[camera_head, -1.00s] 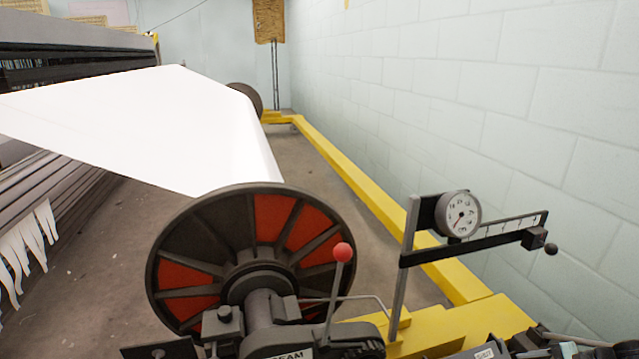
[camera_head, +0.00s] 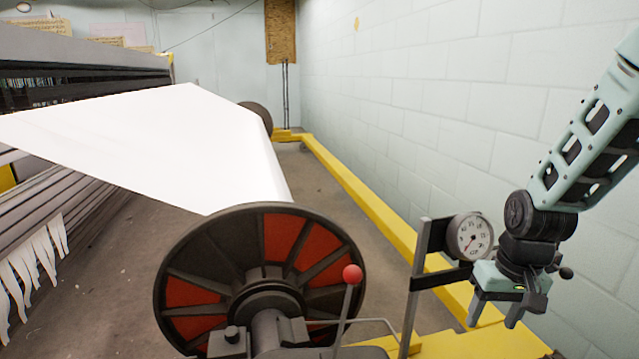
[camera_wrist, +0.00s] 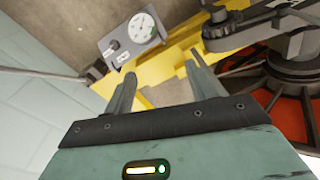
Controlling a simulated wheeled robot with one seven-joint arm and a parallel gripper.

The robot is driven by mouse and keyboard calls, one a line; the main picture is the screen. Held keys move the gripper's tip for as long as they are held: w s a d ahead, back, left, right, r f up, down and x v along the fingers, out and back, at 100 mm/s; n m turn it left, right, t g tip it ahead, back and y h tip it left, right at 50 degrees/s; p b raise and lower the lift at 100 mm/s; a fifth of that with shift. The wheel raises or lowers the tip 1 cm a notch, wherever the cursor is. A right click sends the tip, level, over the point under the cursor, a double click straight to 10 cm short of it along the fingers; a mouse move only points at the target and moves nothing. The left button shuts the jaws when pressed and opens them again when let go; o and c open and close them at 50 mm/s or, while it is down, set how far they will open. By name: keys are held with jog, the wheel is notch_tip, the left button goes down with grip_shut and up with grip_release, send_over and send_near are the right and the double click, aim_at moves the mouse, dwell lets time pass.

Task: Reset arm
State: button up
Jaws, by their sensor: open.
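My gripper (camera_head: 495,312) is at the lower right of the head view, in front of the gauge arm and above the yellow frame. Its two fingers point down, are spread apart and hold nothing. In the wrist view my gripper (camera_wrist: 163,85) shows the same open fingers over the yellow frame and floor. My arm reaches in from the right edge of the head view. The round dial gauge (camera_head: 470,237) stands just left of my gripper.
The warp beam flange (camera_head: 205,262) is black and red, with white warp cloth (camera_head: 160,140) running to the loom at left. A red-knobbed lever (camera_head: 352,274) stands before it. A yellow rail (camera_head: 365,200) runs along the pale block wall (camera_head: 430,100). A labelled grey box (camera_wrist: 115,50) shows in the wrist view.

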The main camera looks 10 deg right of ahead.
jog(key=s+a+r+n, duration=0.45)
jog(key=s+a, duration=0.45)
jog(key=a, duration=0.3)
jog(key=s+a+r+n, duration=0.3)
jog(key=s+a+n, duration=0.4)
jog(key=a, duration=0.5)
notch_tip(320, 180, up, 32)
jog(key=m+p, duration=0.1)
jog(key=p, duration=3.1)
jog(key=shift+s+f+g, duration=0.2)
jog(key=shift+g, duration=0.2)
jog(key=shift+d+f, duration=0.1)
